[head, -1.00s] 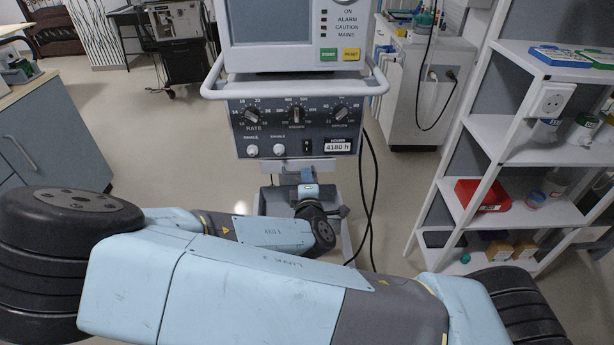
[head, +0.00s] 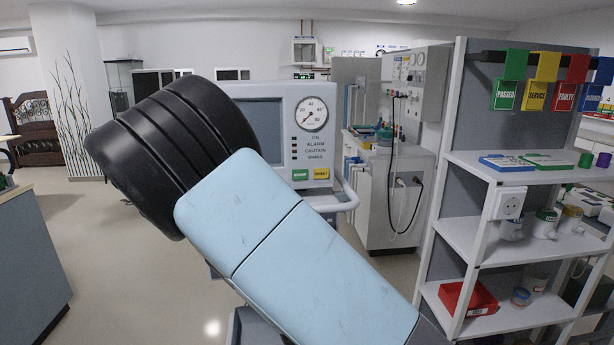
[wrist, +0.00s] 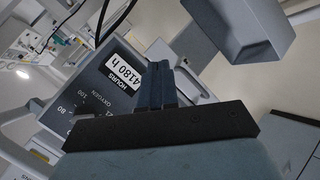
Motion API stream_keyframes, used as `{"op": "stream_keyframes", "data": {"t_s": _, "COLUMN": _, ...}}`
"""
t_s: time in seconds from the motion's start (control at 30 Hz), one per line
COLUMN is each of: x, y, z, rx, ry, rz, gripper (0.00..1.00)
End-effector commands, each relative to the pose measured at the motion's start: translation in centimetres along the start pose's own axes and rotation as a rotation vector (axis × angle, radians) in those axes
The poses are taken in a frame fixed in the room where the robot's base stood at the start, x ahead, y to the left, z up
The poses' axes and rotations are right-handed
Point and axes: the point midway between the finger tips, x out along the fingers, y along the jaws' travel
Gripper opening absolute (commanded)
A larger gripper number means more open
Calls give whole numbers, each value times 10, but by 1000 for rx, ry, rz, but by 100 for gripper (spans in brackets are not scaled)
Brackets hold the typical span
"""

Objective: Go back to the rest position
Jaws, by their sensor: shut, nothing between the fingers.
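My gripper (wrist: 162,84) shows in the wrist view, its two dark fingers together and nothing between them. Beyond the fingers in that view is the ventilator's lower panel with the label reading 4180 h (wrist: 125,72), tilted in the picture. I cannot tell the exact gap between fingers and panel.
A white shelf (head: 520,165) with a red bin (head: 468,298) and several small containers stands at right. Colored tags hang on its top. A grey equipment cabinet (head: 385,210) stands behind. A grey-blue cabinet (head: 35,255) is at left. Floor (head: 120,230) between it and the ventilator is clear.

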Motion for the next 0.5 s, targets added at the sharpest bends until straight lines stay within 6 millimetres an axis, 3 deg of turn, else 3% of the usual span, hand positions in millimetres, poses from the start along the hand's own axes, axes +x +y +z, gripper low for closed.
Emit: {"op": "stream_keyframes", "data": {"t_s": 0.5, "x": -30, "y": 50, "z": 6, "rx": 427, "ry": -163, "rz": -329, "gripper": 0}}
